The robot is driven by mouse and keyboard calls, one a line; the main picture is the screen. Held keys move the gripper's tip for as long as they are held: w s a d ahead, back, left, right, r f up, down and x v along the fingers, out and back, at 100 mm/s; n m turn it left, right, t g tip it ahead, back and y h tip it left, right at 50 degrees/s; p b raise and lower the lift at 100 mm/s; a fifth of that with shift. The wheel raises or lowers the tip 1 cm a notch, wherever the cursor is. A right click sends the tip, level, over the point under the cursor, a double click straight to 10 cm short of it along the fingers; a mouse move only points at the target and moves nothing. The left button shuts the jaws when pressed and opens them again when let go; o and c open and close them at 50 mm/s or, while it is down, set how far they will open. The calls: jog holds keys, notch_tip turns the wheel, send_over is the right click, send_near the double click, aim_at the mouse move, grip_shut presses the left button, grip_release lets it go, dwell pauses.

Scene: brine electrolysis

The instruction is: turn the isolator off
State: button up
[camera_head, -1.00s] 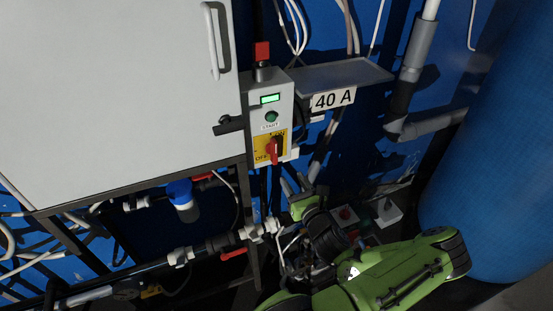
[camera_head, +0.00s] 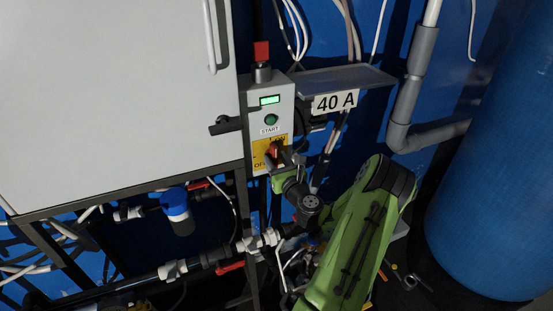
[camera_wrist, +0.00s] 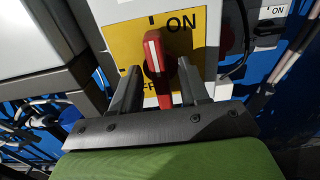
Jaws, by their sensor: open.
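The isolator is a red rotary handle (camera_head: 275,149) on a yellow plate (camera_head: 257,154) low on the grey control box (camera_head: 260,118). In the wrist view the red handle (camera_wrist: 157,58) stands near upright with a slight tilt, its white-striped end toward the top. The "ON" label shows at upper right of the yellow plate (camera_wrist: 124,45); the "OFF" label is mostly hidden. My gripper (camera_wrist: 160,82) is open, one finger on each side of the handle, with gaps visible on both sides. In the head view my gripper (camera_head: 283,165) is at the handle and partly covers it.
A green START button (camera_head: 270,119) and lit display (camera_head: 270,99) sit above the isolator. A white cabinet (camera_head: 110,90) stands left, pipes with red valve handles (camera_head: 230,267) below, and a blue tank (camera_head: 490,200) right.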

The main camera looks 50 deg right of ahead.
jog(key=shift+w, duration=0.1)
grip_shut()
jog(key=shift+f, duration=0.1)
dwell(0.3)
jog(key=n+b, duration=0.3)
jog(key=n, duration=0.1)
jog(key=shift+f+n, duration=0.1)
jog(key=shift+n, duration=0.3)
jog(key=n+b, duration=0.3)
jog(key=n, duration=0.1)
jog(key=shift+a+n, duration=0.1)
jog(key=shift+n, duration=0.2)
jog(key=n+b, duration=0.4)
jog(key=shift+w+f, duration=0.1)
jog(key=shift+f, duration=0.05)
jog(key=shift+n+b, duration=2.15)
jog(key=shift+n, duration=0.15)
